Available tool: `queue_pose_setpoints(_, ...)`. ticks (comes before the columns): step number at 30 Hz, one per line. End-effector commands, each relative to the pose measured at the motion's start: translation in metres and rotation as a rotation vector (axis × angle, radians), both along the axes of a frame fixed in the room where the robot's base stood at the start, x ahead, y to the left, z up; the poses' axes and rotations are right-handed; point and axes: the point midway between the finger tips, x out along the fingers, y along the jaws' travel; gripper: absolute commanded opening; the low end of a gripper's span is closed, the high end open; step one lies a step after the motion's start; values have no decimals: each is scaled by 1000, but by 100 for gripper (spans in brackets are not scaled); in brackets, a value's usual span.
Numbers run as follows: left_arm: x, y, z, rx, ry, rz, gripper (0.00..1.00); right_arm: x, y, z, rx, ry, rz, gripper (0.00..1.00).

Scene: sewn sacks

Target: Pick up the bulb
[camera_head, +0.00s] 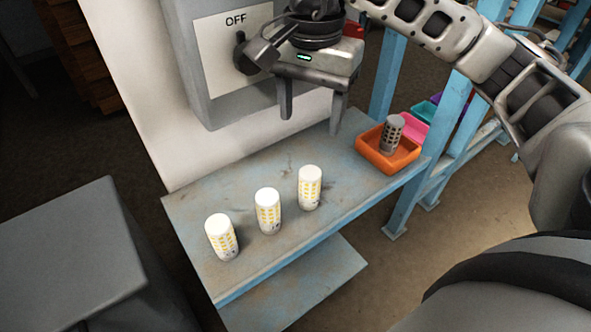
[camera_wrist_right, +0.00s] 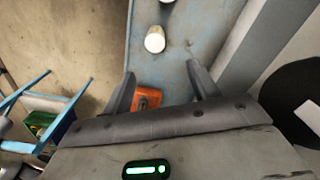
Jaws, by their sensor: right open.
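Three white bulbs with yellow segments stand upright in a slanting row on the blue shelf: the left bulb (camera_head: 221,238), the middle bulb (camera_head: 268,211) and the right bulb (camera_head: 310,188). A grey, perforated bulb-like piece (camera_head: 392,135) stands in the orange tray (camera_head: 376,159) at the shelf's right end. My right gripper (camera_head: 311,121) is open and empty, pointing down above the back of the shelf, apart from the bulbs. In the right wrist view, one bulb (camera_wrist_right: 155,39) shows beyond the open fingers (camera_wrist_right: 161,70), with part of another at the top edge. My left gripper is out of view.
The worn blue shelf (camera_head: 260,165) has bare room behind the bulbs. A grey switch box (camera_head: 229,60) marked OFF with a lever is on the wall close to my right gripper. Blue posts (camera_head: 387,70) and a pink bin (camera_head: 412,128) stand at the right.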

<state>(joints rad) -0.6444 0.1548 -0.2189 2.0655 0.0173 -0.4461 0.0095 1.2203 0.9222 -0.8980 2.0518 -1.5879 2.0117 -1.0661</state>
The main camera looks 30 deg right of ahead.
Motion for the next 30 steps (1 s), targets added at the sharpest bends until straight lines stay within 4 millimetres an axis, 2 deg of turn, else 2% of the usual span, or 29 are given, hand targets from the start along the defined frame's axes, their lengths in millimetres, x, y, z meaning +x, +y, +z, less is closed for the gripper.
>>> queue_pose_setpoints(6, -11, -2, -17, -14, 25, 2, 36, -2, 1, -51, 4, 9, 1, 60)
queue_pose_setpoints(10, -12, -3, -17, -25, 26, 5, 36, -2, 1, -76, 4, 9, 1, 60)
queue_pose_setpoints(15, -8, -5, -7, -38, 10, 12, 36, -2, 1, -94, 2, 5, 1, 60)
queue_pose_setpoints(20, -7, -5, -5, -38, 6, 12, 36, -2, 1, -103, 3, 4, 0, 60)
queue_pose_setpoints(24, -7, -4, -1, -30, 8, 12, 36, -6, 2, -123, 2, 8, 1, 60)
queue_pose_setpoints(30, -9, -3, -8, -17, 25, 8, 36, -6, 3, -148, 3, 4, 0, 60)
